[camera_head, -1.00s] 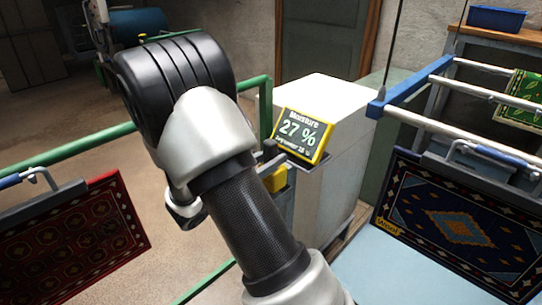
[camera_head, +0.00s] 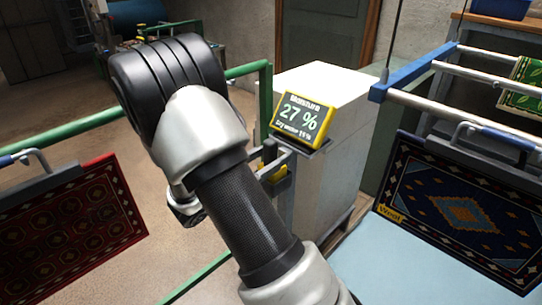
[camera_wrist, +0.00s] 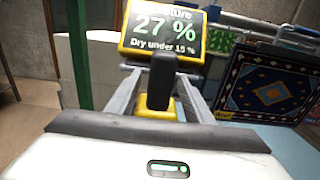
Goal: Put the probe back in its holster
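The probe, as far as I can tell, is the upright black grip (camera_wrist: 162,80) with a yellow part (camera_wrist: 155,111) under it in the wrist view. My gripper (camera_wrist: 160,78) has its two grey fingers apart, one on each side of the black grip, with a gap showing at the left. In the head view my arm hides most of the gripper; the yellow part (camera_head: 278,171) shows just beyond it, below the moisture display (camera_head: 303,118). The display also shows in the wrist view (camera_wrist: 165,28), reading 27 %. I cannot make out the holster.
A pale cabinet (camera_head: 335,165) stands behind the display. A green rail (camera_head: 75,136) runs at the left, with a red rug (camera_head: 70,225) hanging there. A blue rug (camera_head: 460,215) hangs at the right from a rack with a blue bar (camera_head: 415,72).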

